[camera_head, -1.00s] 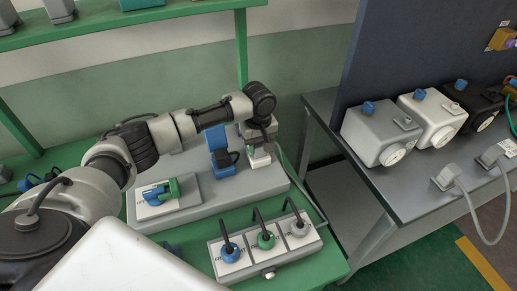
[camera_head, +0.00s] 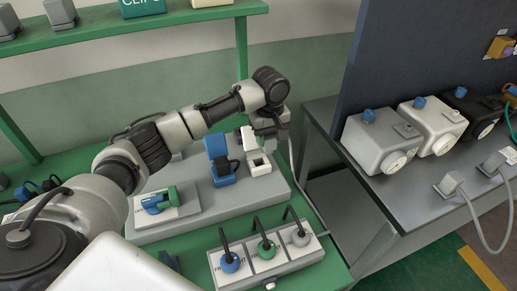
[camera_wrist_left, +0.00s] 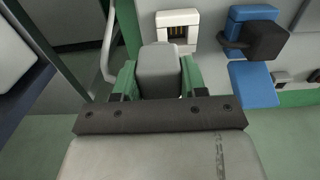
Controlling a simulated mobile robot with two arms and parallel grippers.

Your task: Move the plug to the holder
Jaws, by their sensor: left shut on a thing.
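My left gripper (camera_head: 272,130) is shut on a grey plug (camera_wrist_left: 158,70), which sits between its green fingers in the left wrist view. In the head view the plug (camera_head: 284,132) is partly hidden by the gripper, above and right of a white socket (camera_head: 260,168). The socket's lid is open, and its inside with gold-coloured contacts shows in the left wrist view (camera_wrist_left: 178,18). The plug appears apart from the socket. I cannot tell which thing is the holder. My right gripper is not in view.
A blue socket (camera_head: 222,172) with a black plug stands left of the white one. A panel with several knobs (camera_head: 264,262) lies in front. On the grey side table (camera_head: 400,195), grey plugs with cords (camera_head: 452,184) stand before several motor-like boxes (camera_head: 382,140).

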